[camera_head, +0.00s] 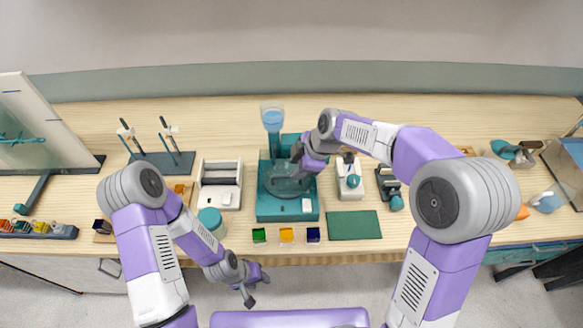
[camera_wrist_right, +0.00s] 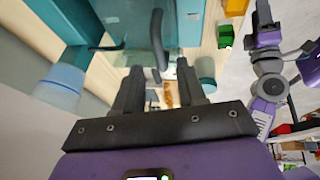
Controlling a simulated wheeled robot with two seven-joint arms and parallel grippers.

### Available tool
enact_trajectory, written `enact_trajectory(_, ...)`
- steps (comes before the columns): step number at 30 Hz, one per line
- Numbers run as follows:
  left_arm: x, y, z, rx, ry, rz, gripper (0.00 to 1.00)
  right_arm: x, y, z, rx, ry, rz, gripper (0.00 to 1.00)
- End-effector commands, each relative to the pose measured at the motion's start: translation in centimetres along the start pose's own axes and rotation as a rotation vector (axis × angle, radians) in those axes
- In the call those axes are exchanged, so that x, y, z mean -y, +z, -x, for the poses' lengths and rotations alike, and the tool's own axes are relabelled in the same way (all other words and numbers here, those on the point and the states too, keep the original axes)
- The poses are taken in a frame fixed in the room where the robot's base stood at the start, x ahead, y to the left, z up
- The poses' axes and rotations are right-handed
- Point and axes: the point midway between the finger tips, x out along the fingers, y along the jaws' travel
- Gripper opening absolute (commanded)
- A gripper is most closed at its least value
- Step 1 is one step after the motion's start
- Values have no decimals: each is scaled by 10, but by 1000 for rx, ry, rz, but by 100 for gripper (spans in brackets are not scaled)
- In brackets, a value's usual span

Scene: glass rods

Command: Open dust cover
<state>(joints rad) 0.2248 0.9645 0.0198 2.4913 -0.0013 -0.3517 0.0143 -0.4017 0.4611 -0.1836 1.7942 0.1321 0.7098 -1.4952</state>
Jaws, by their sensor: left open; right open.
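The dust cover (camera_head: 283,187) is a clear, bluish, rounded lid on a teal device (camera_head: 264,208) at the middle of the bench. It appears lowered over the device. My right gripper (camera_head: 297,170) is over the cover, with its fingers apart. In the right wrist view, a dark curved bar (camera_wrist_right: 157,38), perhaps the cover's handle, shows just beyond the open fingertips (camera_wrist_right: 159,68); whether they touch it I cannot tell. The clear cover (camera_wrist_right: 122,18) is behind it. My left gripper (camera_head: 257,288) is open and empty in front of the bench's edge.
A clear blue-tinted vessel (camera_head: 272,116) stands behind the device. Small green, orange and dark blue blocks (camera_head: 286,235) lie in front of it. A white tray box (camera_head: 220,196) is to its left, a white instrument (camera_head: 349,190) and green mat (camera_head: 354,225) to its right.

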Motion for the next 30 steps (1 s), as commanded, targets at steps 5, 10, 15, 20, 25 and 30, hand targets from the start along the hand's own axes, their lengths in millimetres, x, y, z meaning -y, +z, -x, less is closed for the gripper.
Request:
enact_trajectory(5, 1, 0, -2, -1, 0, 0, 43, 1, 0, -28, 1, -3, 0, 40)
enact_trajectory(10, 1, 0, -2, -1, 0, 0, 43, 0, 0, -40, 1, 0, -1, 40)
enact_trajectory(15, 1, -1, -2, -1, 0, 0, 43, 0, 0, -42, 0, 1, -1, 40)
enact_trajectory(20, 1, -1, -2, -1, 0, 0, 43, 0, 0, -42, 0, 0, -2, 32)
enact_trajectory(25, 1, -1, -2, -1, 0, 0, 43, 0, 0, -42, 0, 0, -2, 6)
enact_trajectory(30, 1, -1, -2, -1, 0, 0, 43, 0, 0, -42, 0, 0, -2, 0)
